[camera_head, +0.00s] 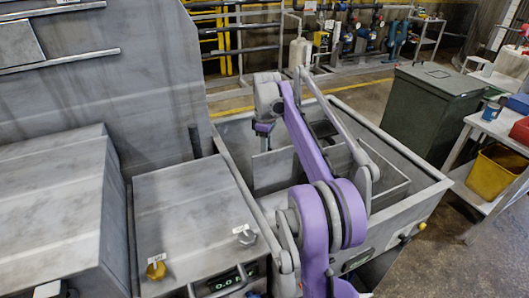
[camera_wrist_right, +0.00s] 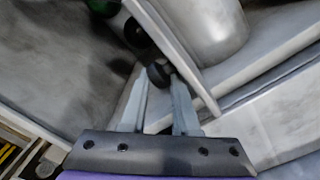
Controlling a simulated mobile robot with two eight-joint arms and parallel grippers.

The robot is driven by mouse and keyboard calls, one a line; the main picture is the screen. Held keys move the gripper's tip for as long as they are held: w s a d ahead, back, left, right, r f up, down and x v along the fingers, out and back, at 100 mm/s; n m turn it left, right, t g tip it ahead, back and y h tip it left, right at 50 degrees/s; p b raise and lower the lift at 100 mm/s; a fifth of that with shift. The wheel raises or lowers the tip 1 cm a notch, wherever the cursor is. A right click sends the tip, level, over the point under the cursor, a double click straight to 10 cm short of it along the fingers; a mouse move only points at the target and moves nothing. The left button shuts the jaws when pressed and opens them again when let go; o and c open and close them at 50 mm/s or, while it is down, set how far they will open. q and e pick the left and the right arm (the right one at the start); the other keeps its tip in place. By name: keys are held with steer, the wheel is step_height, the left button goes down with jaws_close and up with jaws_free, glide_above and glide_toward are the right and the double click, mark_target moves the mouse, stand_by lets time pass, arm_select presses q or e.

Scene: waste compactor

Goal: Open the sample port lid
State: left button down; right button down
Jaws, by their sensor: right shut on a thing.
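My right gripper (camera_wrist_right: 160,88) shows in the right wrist view, its two grey fingers closed around a small dark round knob (camera_wrist_right: 158,73). The knob sits by a pale slanted edge. What the knob belongs to is not clear, and I cannot make out the sample port lid for sure. In the head view my purple right arm reaches over the open grey hopper (camera_head: 408,218), and its wrist end points down near the hopper's back left part. The fingertips are too small to make out there. My left gripper is not in view.
A tall grey panel (camera_head: 100,95) with a dark handle (camera_head: 195,142) stands left of the hopper. A grey cabinet with a yellow knob (camera_head: 156,270) and a grey knob (camera_head: 246,236) is in front. A dark green bin (camera_head: 432,108) and a yellow bucket (camera_head: 492,174) stand right.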

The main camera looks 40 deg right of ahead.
steer(key=shift+w+d+f+p, duration=0.2)
steer(key=shift+w+d, duration=0.15)
steer(key=shift+w, duration=0.2)
steer(key=shift+w+d+f+p, duration=0.2)
steer(key=shift+w+d, duration=0.1)
steer(key=shift+w, duration=0.2)
steer(key=c, duration=1)
jaws_free()
steer(key=shift+f, duration=0.1)
steer(key=shift+c, duration=0.2)
steer(key=o, duration=0.5)
steer(key=shift+w+d+f, duration=0.35)
steer(key=shift+o, duration=0.2)
steer(key=shift+s+a, duration=0.1)
steer(key=shift+a+r, duration=0.1)
steer(key=shift+r, duration=0.05)
